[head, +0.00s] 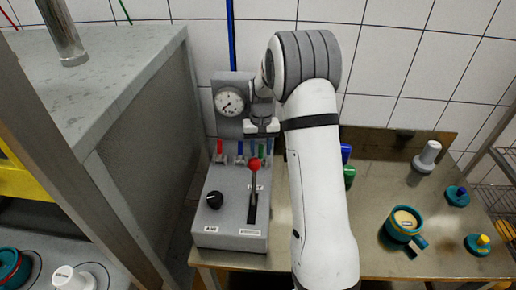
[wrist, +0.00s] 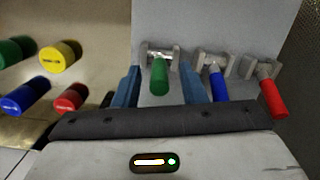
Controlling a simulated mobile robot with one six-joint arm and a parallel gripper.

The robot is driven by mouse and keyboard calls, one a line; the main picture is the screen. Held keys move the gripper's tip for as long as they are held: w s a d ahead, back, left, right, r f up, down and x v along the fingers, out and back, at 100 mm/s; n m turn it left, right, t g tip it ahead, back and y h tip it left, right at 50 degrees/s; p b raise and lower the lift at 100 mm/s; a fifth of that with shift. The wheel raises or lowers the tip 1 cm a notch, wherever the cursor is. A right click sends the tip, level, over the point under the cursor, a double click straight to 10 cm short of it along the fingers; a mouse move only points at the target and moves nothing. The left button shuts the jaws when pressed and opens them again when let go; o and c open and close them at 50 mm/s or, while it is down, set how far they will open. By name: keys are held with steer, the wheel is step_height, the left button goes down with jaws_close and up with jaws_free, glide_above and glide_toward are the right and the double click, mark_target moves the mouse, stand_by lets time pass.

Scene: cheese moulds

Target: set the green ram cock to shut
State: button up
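The green ram cock (wrist: 160,76) is on a grey panel in the wrist view, its handle pointing down the picture from a metal valve body. My gripper (wrist: 160,84) is open, with one blue finger on each side of the green handle. Small gaps show on both sides, so neither finger clearly touches it. In the head view my gripper (head: 257,146) is at the press column below the gauge, and the green handle (head: 261,151) shows partly beside a finger. Whether the cock is open or shut I cannot tell.
A blue cock (wrist: 218,82) and a red cock (wrist: 272,95) sit close to the right in the wrist view. A red-knobbed lever (head: 254,165) and black knob (head: 214,200) are on the press below. A gauge (head: 229,101) is above. Coloured cylinders (wrist: 60,56) lie left.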

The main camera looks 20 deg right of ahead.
steer(key=shift+w+r, duration=0.1)
steer(key=shift+r, duration=0.15)
step_height(320, 180, up, 7)
steer(key=b, duration=0.1)
steer(key=shift+w+d+b, duration=0.15)
steer(key=shift+w+b, duration=0.15)
steer(key=shift+b, duration=0.05)
steer(key=shift+r, duration=0.1)
steer(key=shift+c, duration=0.4)
